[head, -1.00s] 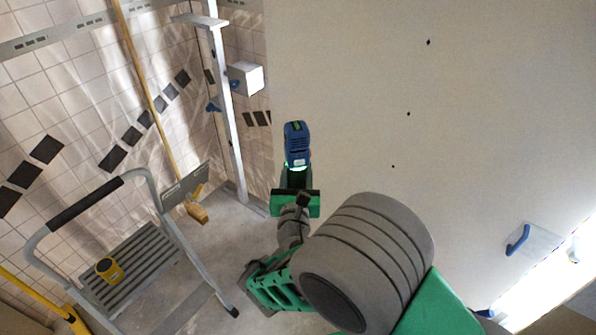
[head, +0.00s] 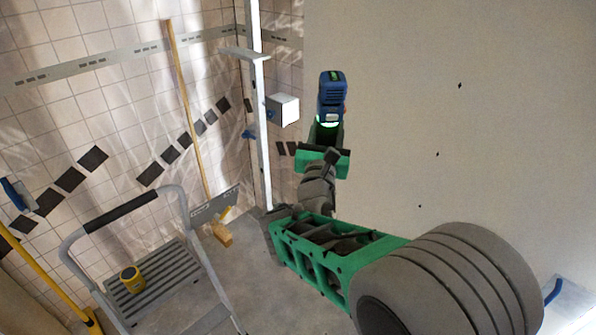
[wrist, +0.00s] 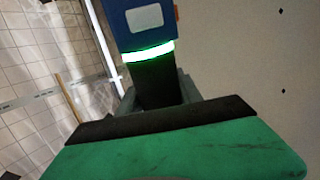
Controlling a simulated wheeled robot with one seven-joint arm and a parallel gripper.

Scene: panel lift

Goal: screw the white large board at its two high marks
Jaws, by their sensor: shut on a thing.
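The white large board (head: 500,130) stands upright and fills the right of the head view. Several small dark diamond marks run down it, the highest one in view (head: 459,85) near the upper middle. The board also shows at the right of the wrist view (wrist: 240,70), with two marks. My gripper (head: 328,135) is shut on a blue and black screwdriver (head: 331,92) with a lit green ring. The screwdriver is upright near the board's left edge. Its blue body also shows in the wrist view (wrist: 146,22). Its tip is hidden, and I cannot tell whether it touches the board.
A grey step ladder (head: 165,290) with a yellow tape measure (head: 132,279) on its platform stands at lower left. A metal prop (head: 262,130) with a white box (head: 283,110) stands left of the board. A wooden pole leans on the tiled wall (head: 90,110).

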